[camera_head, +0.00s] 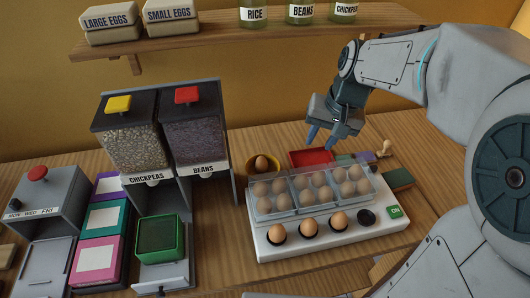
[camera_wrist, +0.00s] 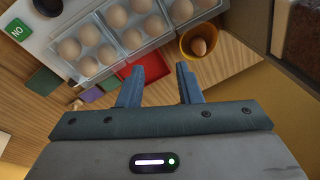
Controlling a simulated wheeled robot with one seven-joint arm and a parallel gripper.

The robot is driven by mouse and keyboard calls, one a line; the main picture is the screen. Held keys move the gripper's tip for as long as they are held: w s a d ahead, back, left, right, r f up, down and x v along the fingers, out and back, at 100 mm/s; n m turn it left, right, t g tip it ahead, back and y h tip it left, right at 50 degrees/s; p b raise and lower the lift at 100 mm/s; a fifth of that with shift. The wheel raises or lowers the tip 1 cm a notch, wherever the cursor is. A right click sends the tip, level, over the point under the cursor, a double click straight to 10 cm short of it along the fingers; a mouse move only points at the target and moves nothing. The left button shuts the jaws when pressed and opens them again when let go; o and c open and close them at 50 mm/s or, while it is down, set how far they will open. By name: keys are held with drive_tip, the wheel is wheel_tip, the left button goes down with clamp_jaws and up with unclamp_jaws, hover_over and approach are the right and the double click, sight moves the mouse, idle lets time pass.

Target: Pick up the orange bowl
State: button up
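The orange bowl (camera_head: 248,166) stands on the wooden counter behind the left end of the egg machine, with one brown egg (camera_head: 261,163) in it. In the wrist view the bowl (camera_wrist: 184,48) is at the upper right, beyond my fingertips, with the egg (camera_wrist: 198,46) inside. My gripper (camera_head: 321,137) is above the counter, to the right of the bowl and over the red tray area. In the wrist view its two blue fingers (camera_wrist: 160,78) are apart with nothing between them. The bowl's front is partly hidden by the machine's egg trays in the head view.
A white egg machine (camera_head: 290,246) with clear-lidded trays of several eggs stands in front of the bowl. A dispenser stand (camera_head: 226,130) is close on the bowl's left. A red tray (camera_head: 311,157) lies right of the bowl. A shelf (camera_head: 230,37) runs above.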

drive_tip(key=g+y+b, duration=0.1)
drive_tip(key=b, duration=0.3)
approach(279, 167)
drive_tip(key=shift+m, duration=0.4)
drive_tip(key=shift+p+x, duration=0.4)
drive_tip(key=shift+x, duration=4.4)
drive_tip(key=shift+s, duration=0.1)
clamp_jaws()
